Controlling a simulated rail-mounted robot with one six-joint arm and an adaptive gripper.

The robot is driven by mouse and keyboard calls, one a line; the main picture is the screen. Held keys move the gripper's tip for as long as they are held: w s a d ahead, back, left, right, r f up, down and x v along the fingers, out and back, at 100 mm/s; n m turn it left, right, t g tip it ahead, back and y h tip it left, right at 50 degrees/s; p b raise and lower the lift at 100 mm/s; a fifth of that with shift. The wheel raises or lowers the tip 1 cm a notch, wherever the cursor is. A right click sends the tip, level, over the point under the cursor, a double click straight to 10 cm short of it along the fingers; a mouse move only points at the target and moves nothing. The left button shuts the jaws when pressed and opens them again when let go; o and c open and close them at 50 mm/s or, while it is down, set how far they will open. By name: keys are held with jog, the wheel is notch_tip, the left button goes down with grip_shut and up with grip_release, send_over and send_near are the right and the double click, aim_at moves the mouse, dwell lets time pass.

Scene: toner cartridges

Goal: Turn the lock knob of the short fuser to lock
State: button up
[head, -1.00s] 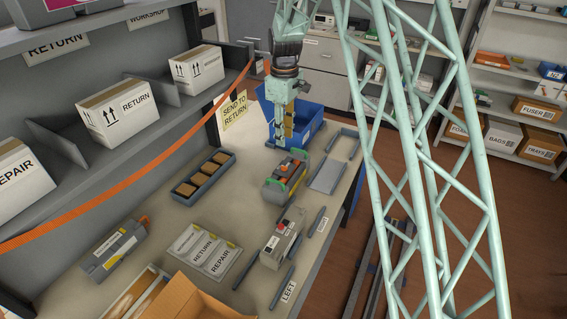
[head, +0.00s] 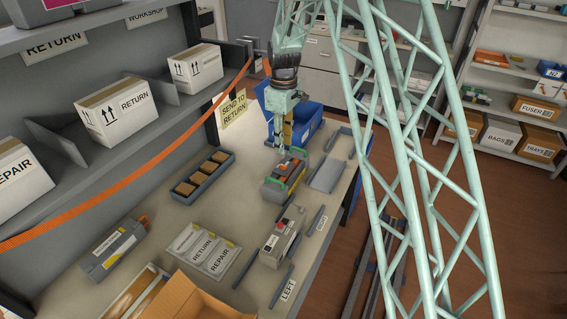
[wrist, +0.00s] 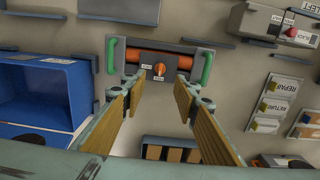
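The short fuser is a grey unit with green end handles and an orange roller; it sits on the bench in the head view (head: 272,190) and at top centre of the wrist view (wrist: 125,72). Its orange lock knob (wrist: 160,69) is in the middle, between two small white labels too small to read. My gripper (wrist: 160,82) is open and empty. It points down at the fuser, its fingers on either side of the knob in the wrist view, apparently still above it. In the head view my gripper (head: 283,148) hangs over the fuser's far side.
A blue bin (head: 308,128) stands behind the fuser. A grey tray with brown blocks (head: 232,160) is to its left. A grey unit with a red knob (head: 270,255) sits nearer. Low grey rails (head: 317,220) and label cards (head: 192,243) lie on the bench.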

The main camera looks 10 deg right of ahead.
aim_at(284, 166)
notch_tip(284, 166, down, 10)
jog(key=shift+r, duration=0.15)
dwell(0.4)
grip_shut()
dwell(0.4)
